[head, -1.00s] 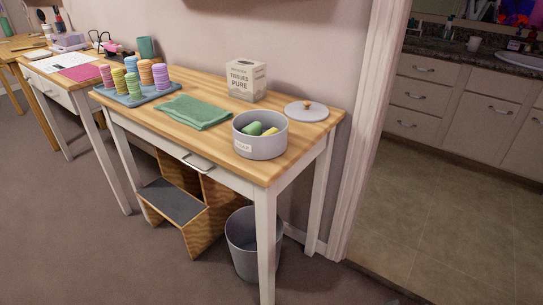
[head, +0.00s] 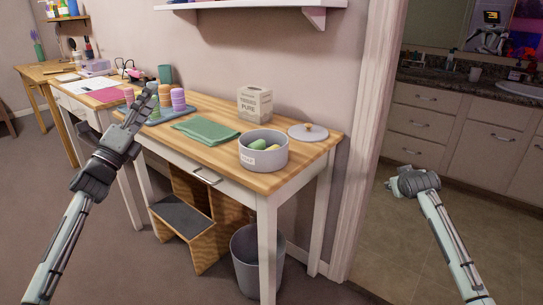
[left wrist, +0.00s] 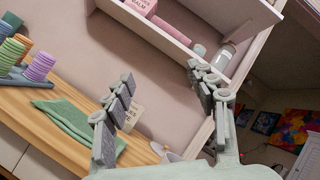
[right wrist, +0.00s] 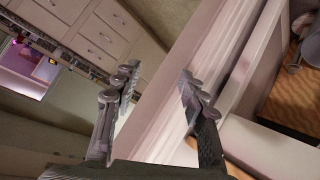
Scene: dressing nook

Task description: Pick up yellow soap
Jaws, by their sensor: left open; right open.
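The yellow soap (head: 273,145) lies in a round grey soap bin (head: 263,160) at the right end of the wooden-topped table (head: 300,165). Green soap (head: 258,146) lies beside it. The bin's rim hides their lower parts. The bin's grey lid (head: 307,133) lies on the table to its right. My left gripper (head: 145,105) is open and empty, raised in front of the table's left end; its spread fingers show in the left wrist view (left wrist: 165,95). My right gripper (right wrist: 157,85) is open and empty, away to the right of the table; in the head view its fingers are hardly visible.
A tissue box (head: 254,104) stands behind the bin, and a folded green cloth (head: 206,130) lies to its left. A wall shelf (head: 255,5) hangs above. A door frame (head: 365,130) stands right of the table. A step stool (head: 185,230) and waste bin (head: 257,262) are below.

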